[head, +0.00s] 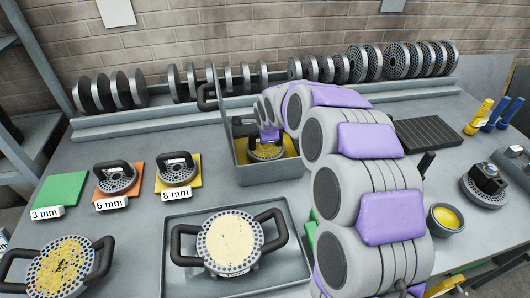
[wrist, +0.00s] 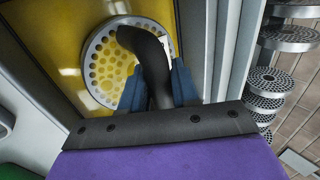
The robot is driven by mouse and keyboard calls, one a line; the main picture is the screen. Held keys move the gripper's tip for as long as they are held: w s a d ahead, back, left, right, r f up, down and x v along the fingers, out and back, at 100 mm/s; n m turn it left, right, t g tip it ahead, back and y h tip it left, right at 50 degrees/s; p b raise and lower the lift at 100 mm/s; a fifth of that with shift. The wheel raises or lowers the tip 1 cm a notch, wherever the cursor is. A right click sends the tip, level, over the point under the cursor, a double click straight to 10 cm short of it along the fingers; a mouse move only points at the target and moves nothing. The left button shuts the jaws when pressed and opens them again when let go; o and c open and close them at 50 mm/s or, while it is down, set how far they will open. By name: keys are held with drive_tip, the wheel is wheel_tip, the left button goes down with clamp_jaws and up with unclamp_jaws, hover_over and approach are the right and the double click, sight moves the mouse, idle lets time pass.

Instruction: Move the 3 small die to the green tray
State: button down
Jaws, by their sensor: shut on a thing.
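The green tray (head: 61,189), labelled 3 mm, lies flat and empty at the left of the bench. A small round die (head: 265,152) with many holes is in the yellow-bottomed grey bin (head: 270,173) at the middle. My gripper (head: 269,135) reaches down into this bin. In the wrist view its blue fingers (wrist: 158,90) are shut on the black curved handle of the die (wrist: 101,70). The die is over the yellow bottom; I cannot tell whether it still touches it. Its label is mostly hidden by the handle and fingers.
Small dies sit on the orange 6 mm tray (head: 132,172) and the yellow 8 mm tray (head: 164,192). A large two-handled die stands in a grey tray (head: 180,283) in front. Another large die (head: 62,268) is at front left. Racks of discs line the back.

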drive_tip(key=shift+r+p, duration=0.35)
drive_tip(key=shift+r, duration=1.4)
